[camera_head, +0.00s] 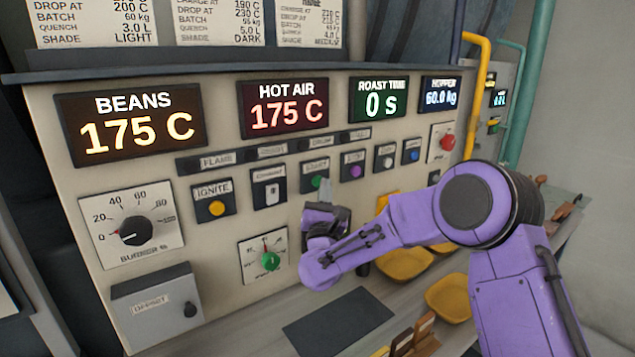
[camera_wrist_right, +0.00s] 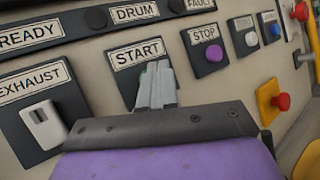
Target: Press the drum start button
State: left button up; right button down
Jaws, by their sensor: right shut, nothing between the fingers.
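The drum start button is a green button (camera_head: 316,182) on a dark plate labelled START on the panel. In the right wrist view the START plate (camera_wrist_right: 128,78) is partly covered by my fingers and only a sliver of green shows behind them. My right gripper (camera_head: 325,186) is shut and empty, with its grey fingertips (camera_wrist_right: 157,68) pointing at the START button. I cannot tell whether the tips touch it. My left gripper is not in view.
The purple STOP button (camera_wrist_right: 214,53) is just right of START. The EXHAUST switch (camera_wrist_right: 43,125) is to the left. A green-knobbed dial (camera_head: 270,261) sits lower left of the gripper. Yellow bowls (camera_head: 405,265) stand on the bench below.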

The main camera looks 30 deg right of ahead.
jog(key=shift+w, duration=0.4)
jog(key=shift+s+b, duration=0.1)
jog(key=shift+b, duration=0.2)
jog(key=shift+s+d+b, duration=0.1)
jog(key=shift+s+b, duration=0.2)
jog(key=shift+s, duration=0.55)
jog(key=shift+s, duration=0.1)
jog(key=shift+s+d+b, duration=0.2)
jog(key=shift+s+b, duration=0.85)
jog(key=shift+s, duration=1.85)
